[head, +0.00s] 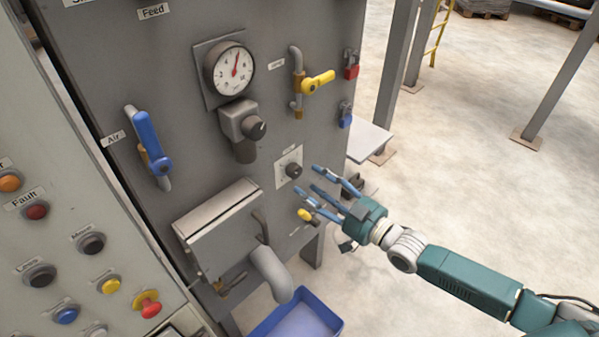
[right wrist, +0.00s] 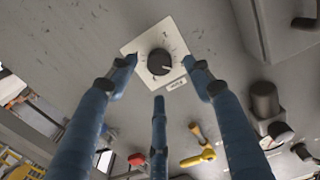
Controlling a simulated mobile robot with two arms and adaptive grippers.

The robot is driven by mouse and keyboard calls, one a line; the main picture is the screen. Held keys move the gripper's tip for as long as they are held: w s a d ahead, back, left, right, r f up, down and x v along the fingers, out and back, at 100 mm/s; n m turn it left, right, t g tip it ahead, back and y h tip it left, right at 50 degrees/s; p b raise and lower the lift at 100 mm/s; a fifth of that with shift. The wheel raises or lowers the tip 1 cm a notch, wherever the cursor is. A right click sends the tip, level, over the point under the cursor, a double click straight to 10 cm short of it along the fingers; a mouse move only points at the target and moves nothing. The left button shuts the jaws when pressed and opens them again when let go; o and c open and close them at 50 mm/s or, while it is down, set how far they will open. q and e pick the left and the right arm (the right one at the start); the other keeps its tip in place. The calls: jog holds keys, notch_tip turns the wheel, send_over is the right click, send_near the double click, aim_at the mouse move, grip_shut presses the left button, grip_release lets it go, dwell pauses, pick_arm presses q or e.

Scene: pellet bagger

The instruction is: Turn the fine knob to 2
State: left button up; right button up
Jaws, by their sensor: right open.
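The fine knob (head: 293,170) is a small black dial on a white scale plate, on the grey machine front. In the right wrist view the knob (right wrist: 158,61) sits near the top middle, with its light pointer mark towards the right of the picture. The scale figures are too small to read surely. My right gripper (head: 314,184) has its blue fingers spread open and empty, just in front of and below the plate. In the right wrist view the fingertips (right wrist: 159,74) frame the knob, apparently without touching it. My left gripper is not in view.
A black regulator knob (head: 256,128) under a gauge (head: 231,70), a yellow-handled valve (head: 318,82) and a blue air lever (head: 149,134) surround the plate. A spout (head: 272,273) hangs above a blue tray (head: 302,317). Open floor lies right.

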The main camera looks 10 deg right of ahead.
aim_at(298, 174)
jog(key=x, duration=0.5)
jog(key=shift+w+a+p, duration=0.15)
jog(key=shift+w+p, duration=0.15)
jog(key=shift+c, duration=1)
jog(key=c, duration=0.9)
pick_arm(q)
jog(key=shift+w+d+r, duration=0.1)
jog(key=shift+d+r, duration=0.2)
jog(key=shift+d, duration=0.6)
pick_arm(e)
jog(key=shift+f+n, duration=0.1)
jog(key=shift+n, duration=0.2)
jog(key=shift+c, duration=0.2)
jog(key=o, duration=1.1)
jog(key=shift+o, duration=0.2)
